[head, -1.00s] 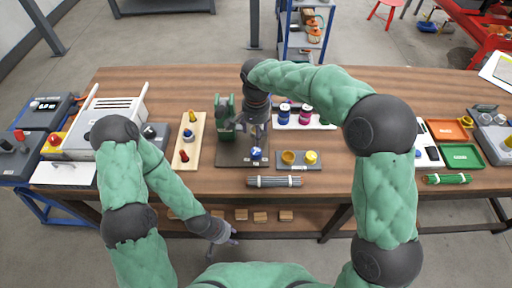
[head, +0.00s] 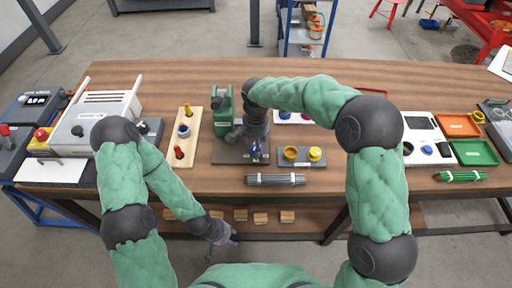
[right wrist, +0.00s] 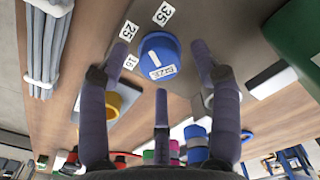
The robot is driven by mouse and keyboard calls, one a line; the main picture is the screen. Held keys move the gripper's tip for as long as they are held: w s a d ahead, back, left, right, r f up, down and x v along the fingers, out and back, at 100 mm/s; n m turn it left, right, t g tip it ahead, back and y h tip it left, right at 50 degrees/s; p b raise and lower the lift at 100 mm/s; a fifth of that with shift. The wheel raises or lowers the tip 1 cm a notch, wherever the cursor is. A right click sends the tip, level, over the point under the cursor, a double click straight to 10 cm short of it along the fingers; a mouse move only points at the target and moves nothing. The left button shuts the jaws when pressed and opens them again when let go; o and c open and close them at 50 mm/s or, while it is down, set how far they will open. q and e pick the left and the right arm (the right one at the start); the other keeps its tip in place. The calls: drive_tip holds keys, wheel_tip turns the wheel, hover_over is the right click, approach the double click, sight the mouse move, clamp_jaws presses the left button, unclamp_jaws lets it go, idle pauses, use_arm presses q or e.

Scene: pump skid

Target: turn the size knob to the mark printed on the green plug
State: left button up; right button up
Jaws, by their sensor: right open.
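The blue size knob (right wrist: 160,52) carries a white label and sits on a dark grey plate (head: 228,156). White tags reading 25, 35 and 16 lie around it. In the right wrist view the fingers of my right gripper (right wrist: 161,72) are open on both sides of the knob, with a third finger below it; contact cannot be told. In the head view my right gripper (head: 257,150) covers most of the knob. My left gripper (head: 232,235) is open and empty, low in front of the table. I cannot pick out the green plug or its mark.
A green machine (head: 222,108) stands behind the plate. A grey block with yellow rings (head: 302,163) is close at its right. A bundle of grey rods (head: 275,180) lies in front. A wooden rack with coloured pegs (head: 191,150) stands at the left.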

drive_tip(key=shift+f, duration=0.7)
drive_tip(key=c, duration=1.1)
drive_tip(key=shift+c, duration=0.2)
